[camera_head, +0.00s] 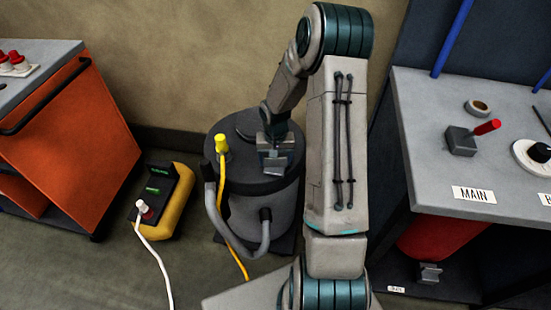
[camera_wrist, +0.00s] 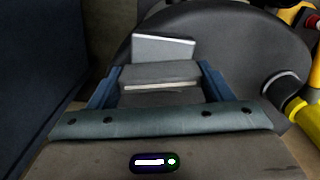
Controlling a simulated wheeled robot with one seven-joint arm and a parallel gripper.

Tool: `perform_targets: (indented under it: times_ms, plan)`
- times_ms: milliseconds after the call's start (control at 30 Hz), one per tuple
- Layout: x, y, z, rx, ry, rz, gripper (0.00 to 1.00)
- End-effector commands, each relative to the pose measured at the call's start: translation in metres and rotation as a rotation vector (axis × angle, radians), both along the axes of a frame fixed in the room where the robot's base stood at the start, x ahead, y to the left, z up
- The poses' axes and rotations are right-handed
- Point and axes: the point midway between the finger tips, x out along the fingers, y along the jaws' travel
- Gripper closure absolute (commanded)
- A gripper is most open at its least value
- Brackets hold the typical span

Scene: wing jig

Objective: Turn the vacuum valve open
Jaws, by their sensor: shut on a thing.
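A small valve-like block with a red lever (camera_head: 488,127) sits on the grey bench at right, behind a label reading MAIN; the lever slants up to the right. Its grey body (camera_head: 461,141) is bare and nothing touches it. My gripper (camera_head: 276,150) is well to the left, over the dark lid of a round drum-like vacuum (camera_head: 240,128). In the wrist view its blue fingers (camera_wrist: 160,80) are shut on a grey block (camera_wrist: 163,47). I cannot tell whether this block is fixed to the lid or touches it.
A yellow plug (camera_head: 221,143) and a grey hose (camera_head: 240,250) are on the vacuum's left side. A yellow-black power box (camera_head: 172,205) with a white cable stands on the floor. An orange cabinet (camera_head: 80,140) is at left. The grey bench (camera_head: 425,110) carries a tape roll (camera_head: 477,107) and a dial (camera_head: 537,152).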

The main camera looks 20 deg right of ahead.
Motion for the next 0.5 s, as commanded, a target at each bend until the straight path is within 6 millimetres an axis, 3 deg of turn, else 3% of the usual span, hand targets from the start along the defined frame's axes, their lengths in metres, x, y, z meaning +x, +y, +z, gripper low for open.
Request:
perform_targets:
  times_ms: [500]
  plan:
    - [0.0009, 0.0001, 0.0018, -0.001, -0.002, 0.485, 0.50]
